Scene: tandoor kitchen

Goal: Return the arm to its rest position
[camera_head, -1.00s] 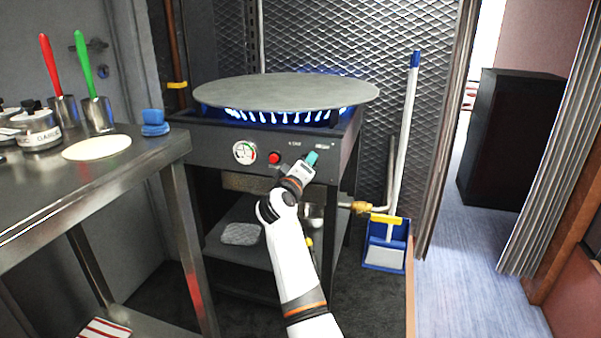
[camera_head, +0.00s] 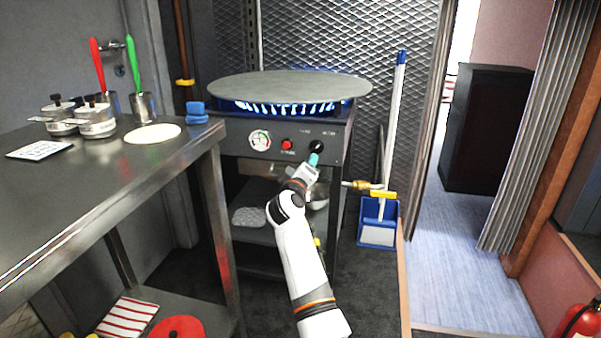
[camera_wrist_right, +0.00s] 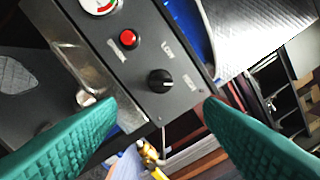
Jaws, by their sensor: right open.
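My right arm reaches up from the bottom of the head view, with its gripper (camera_head: 314,160) in front of the stove's front panel. In the right wrist view the two green finger pads of this gripper (camera_wrist_right: 165,140) are wide apart with nothing between them. The black control knob (camera_wrist_right: 161,81) is beyond the fingers and apart from them. The knob also shows in the head view (camera_head: 317,146), just above the fingertips. My left gripper is not in view.
A griddle plate (camera_head: 290,87) sits over lit blue flames. A steel table (camera_head: 110,185) at left holds jars, cups and a flatbread (camera_head: 152,133). A blue dustpan (camera_head: 378,222) stands right of the stove. A fire extinguisher (camera_head: 577,322) is at bottom right. Open floor lies at right.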

